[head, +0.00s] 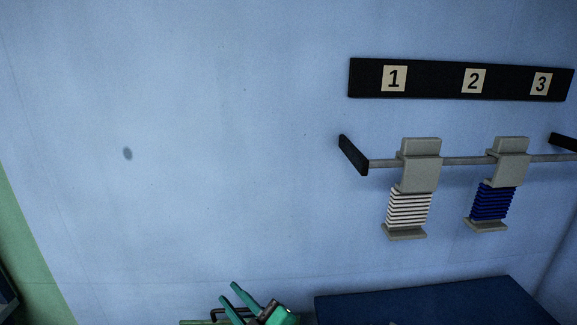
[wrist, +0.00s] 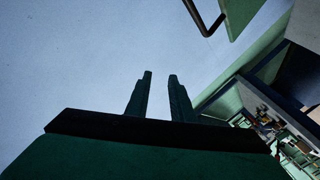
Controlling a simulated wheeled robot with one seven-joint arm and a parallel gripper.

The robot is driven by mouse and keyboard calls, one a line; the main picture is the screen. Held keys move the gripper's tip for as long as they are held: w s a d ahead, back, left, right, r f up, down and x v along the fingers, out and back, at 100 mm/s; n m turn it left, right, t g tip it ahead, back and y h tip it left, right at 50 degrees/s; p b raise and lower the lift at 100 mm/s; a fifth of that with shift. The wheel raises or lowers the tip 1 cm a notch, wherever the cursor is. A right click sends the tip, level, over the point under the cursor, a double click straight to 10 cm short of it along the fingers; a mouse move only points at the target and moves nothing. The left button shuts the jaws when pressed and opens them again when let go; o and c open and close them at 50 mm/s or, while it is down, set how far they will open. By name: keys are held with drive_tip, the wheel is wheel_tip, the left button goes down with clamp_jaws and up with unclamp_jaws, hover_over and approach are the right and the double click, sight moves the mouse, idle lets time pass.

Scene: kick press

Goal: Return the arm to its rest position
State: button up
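My gripper (head: 230,292) shows at the bottom edge of the head view, green, in front of the blue wall. In the wrist view its two dark fingers (wrist: 160,77) stand apart with only plain wall visible between them, so it is open and empty. Most of my arm is below the head view's edge and hidden.
A rail (head: 468,160) on the wall carries two grey holders, with white (head: 408,208) and blue (head: 491,202) ribbed pieces, under a sign (head: 433,81) numbered 1 to 3. A dark blue surface (head: 440,303) lies right of my gripper. The wall's left part is clear.

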drive_tip(key=s+d+f+m+t+h, duration=0.2)
drive_tip(key=s+f+m+h, duration=0.3)
drive_tip(key=s+f+m, duration=0.3)
drive_tip(key=s+d+f+m+t+h, duration=0.25)
drive_tip(key=s+f+m+h, duration=0.35)
drive_tip(key=f, duration=0.4)
drive_tip(key=s+d+f+g, duration=0.1)
drive_tip(key=s+d, duration=0.3)
drive_tip(key=s, duration=0.8)
drive_tip(key=s+d+f+g, duration=0.1)
drive_tip(key=s+d+f, duration=0.1)
drive_tip(key=s, duration=1)
drive_tip(key=shift+s+d+f+m, duration=0.3)
drive_tip(key=shift+d+f, duration=0.1)
drive_tip(key=shift+d, duration=0.5)
drive_tip(key=shift+g, duration=0.25)
